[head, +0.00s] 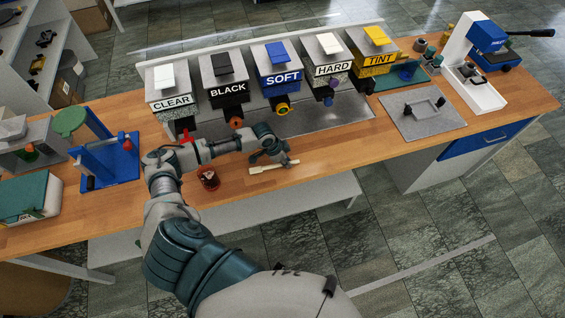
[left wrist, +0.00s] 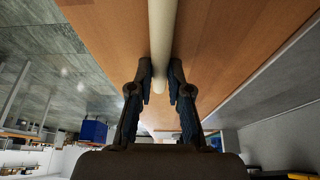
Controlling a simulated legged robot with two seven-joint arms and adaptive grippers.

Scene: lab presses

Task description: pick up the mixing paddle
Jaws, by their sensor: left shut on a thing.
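The mixing paddle (head: 266,168) is a pale cream stick at the front of the wooden bench, right of a small red-and-dark jar. My left gripper (head: 288,162) is at the paddle's right end and shut on it. In the left wrist view, the cream shaft of the paddle (left wrist: 162,38) runs between the two dark fingers of my left gripper (left wrist: 160,82), against the wood. Whether the paddle is clear of the bench I cannot tell. My right gripper is not in view.
Dispensers labelled CLEAR (head: 171,101), BLACK, SOFT (head: 279,79), HARD and TINT (head: 378,59) stand behind. The small jar (head: 208,178) is near my left forearm. A blue stand (head: 112,165) is at left, a grey plate (head: 415,112) and white-blue press (head: 478,60) at right.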

